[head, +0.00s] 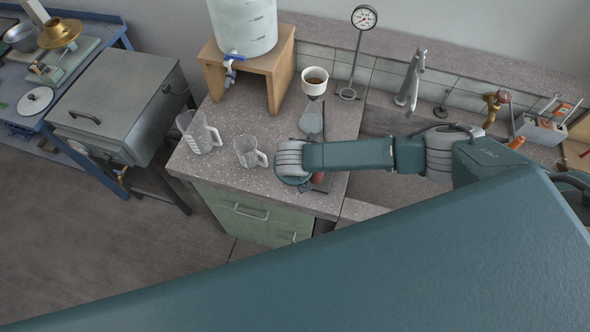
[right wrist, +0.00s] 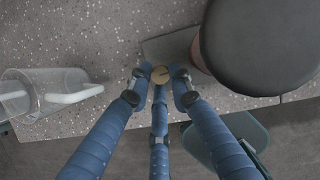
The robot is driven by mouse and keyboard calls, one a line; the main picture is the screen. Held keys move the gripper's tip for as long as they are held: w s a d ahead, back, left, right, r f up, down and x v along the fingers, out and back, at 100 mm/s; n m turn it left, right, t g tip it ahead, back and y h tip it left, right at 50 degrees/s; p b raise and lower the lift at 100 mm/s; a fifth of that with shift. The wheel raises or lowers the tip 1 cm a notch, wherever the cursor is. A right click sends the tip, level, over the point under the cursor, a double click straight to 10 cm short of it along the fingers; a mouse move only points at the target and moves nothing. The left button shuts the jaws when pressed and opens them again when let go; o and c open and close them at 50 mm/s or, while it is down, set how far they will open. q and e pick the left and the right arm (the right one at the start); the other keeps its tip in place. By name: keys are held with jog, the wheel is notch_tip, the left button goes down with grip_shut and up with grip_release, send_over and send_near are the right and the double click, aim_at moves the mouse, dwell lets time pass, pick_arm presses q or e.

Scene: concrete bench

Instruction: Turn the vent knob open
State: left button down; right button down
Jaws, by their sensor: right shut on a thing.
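My left gripper is in neither view.
A large dark round top (right wrist: 262,42) with a reddish side stands close right of my fingers. A clear jug (right wrist: 40,95) stands to their left, another jug (head: 198,132) beyond.

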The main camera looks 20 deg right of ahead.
jog(key=shift+s+f, duration=0.15)
jog(key=shift+s, duration=0.05)
dwell(0.3)
jog(key=c, duration=1.8)
grip_release()
jog(key=shift+o, duration=0.9)
jog(key=shift+d, duration=0.1)
jog(key=shift+w, duration=0.15)
